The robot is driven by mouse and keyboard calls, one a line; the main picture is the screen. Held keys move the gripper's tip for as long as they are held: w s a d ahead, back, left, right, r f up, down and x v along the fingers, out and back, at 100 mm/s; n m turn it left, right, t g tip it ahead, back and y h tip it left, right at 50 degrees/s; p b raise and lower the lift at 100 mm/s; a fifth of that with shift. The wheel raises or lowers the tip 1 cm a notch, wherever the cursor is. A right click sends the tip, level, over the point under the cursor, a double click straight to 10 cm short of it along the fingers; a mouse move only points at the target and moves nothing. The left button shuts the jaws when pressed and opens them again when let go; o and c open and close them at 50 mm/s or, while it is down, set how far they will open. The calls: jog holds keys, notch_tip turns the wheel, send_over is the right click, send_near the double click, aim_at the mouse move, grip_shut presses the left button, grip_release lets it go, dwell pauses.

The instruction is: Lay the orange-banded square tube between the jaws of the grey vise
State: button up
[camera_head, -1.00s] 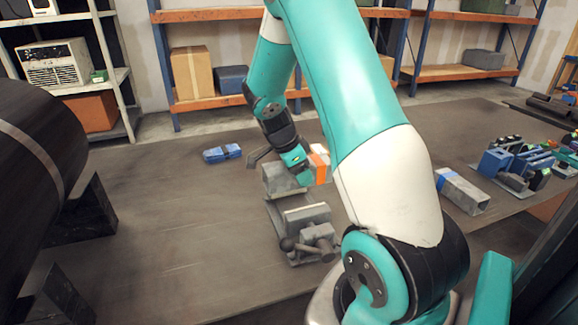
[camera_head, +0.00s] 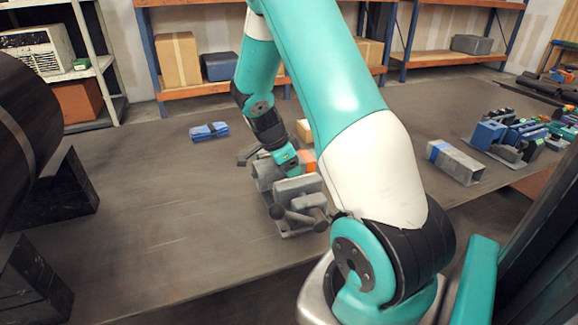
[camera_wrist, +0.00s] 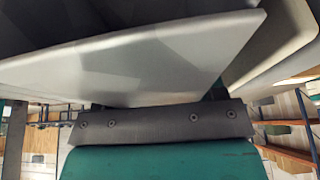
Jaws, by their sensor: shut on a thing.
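The grey vise (camera_head: 297,187) stands on the bench, its near jaw and screw handle facing me in the head view. My gripper (camera_head: 286,167) points down just behind that near jaw, shut on the orange-banded square tube. The tube's orange band (camera_head: 309,161) shows right of the gripper, and its grey left end (camera_head: 265,174) shows left of it. The tube lies low, behind the near jaw; the jaw hides its underside, so I cannot tell whether it rests on the vise bed. In the wrist view a broad grey metal face fills the upper middle, too close to name.
A blue-banded grey square tube (camera_head: 455,163) lies on the bench to the right. A blue bundle (camera_head: 208,131) lies to the left. A crowded tray of blue tools (camera_head: 510,138) is at the far right.

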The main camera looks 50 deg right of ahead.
jog(key=shift+f, duration=0.55)
jog(key=o, duration=1.3)
jog(key=b+v, duration=0.1)
jog(key=v, duration=1.6)
jog(key=shift+r, duration=0.25)
jog(key=shift+a, duration=0.1)
jog(key=s+a+n+t+y, duration=0.1)
jog(key=s+a+n+y, duration=0.15)
jog(key=a+n, duration=0.6)
jog(key=s+a+r+n+t+y, duration=0.1)
jog(key=s+a+n, duration=0.3)
jog(key=a+n, duration=0.4)
jog(key=s+a+n+t+y, duration=0.1)
jog(key=s+a+n+y, duration=0.15)
jog(key=a+n, duration=0.55)
jog(key=s+a+n+y, duration=0.2)
jog(key=s+a+n, duration=0.5)
jog(key=s+a, duration=0.1)
jog(key=shift+s+a+r+g, duration=0.15)
jog(key=shift+s+r+g, duration=0.2)
jog(key=shift+s, duration=0.55)
